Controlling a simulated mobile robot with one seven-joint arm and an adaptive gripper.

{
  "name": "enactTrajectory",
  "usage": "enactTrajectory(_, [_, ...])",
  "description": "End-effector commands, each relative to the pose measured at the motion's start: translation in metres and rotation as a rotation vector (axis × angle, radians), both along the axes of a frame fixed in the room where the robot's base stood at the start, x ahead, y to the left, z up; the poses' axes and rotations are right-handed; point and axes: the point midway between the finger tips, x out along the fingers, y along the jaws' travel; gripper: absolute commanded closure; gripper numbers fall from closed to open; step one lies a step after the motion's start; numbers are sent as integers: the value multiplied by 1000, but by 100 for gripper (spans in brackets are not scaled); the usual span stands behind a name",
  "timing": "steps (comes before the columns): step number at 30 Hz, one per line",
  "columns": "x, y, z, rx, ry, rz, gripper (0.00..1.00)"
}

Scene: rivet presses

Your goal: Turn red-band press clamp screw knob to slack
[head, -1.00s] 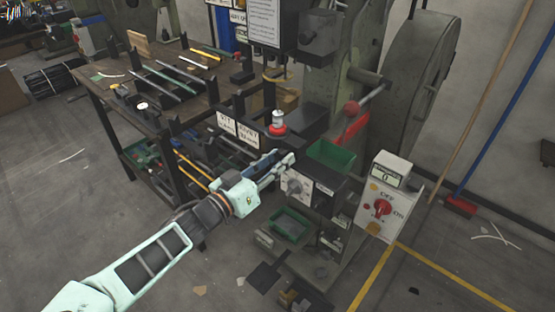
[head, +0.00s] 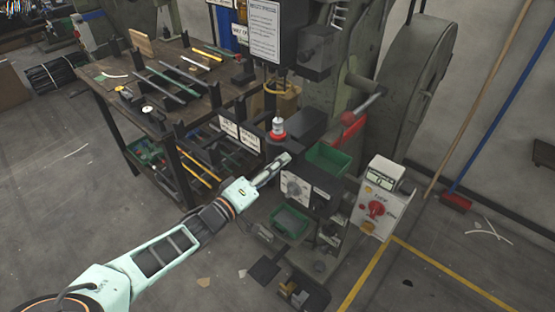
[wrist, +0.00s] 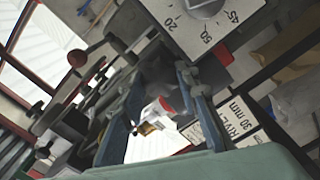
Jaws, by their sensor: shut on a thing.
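The press stands at the centre right of the head view, with a white dial plate (head: 296,187) on its front. The same plate, with a grey knob and numbers, fills the top of the wrist view (wrist: 205,20). A white cylinder with a red ring (head: 278,128) stands on the press's dark block. My gripper (head: 286,158) reaches the press front just above the dial plate. In the wrist view its two fingers (wrist: 160,78) close on a dark grey part, which I take as the clamp screw knob (wrist: 157,69). Its shape and turn mark are mostly hidden.
A green tray (head: 328,157) sits right of my gripper and another green bin (head: 289,223) lies below. A switch box with a red knob (head: 376,208) stands to the right. A workbench (head: 150,118) with rods is at left.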

Motion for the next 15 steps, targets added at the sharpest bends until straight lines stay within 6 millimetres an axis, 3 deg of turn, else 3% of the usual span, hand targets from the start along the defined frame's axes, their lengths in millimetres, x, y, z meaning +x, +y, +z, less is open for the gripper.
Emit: enactTrajectory(15, [1,0,3,-389,301,-1,95])
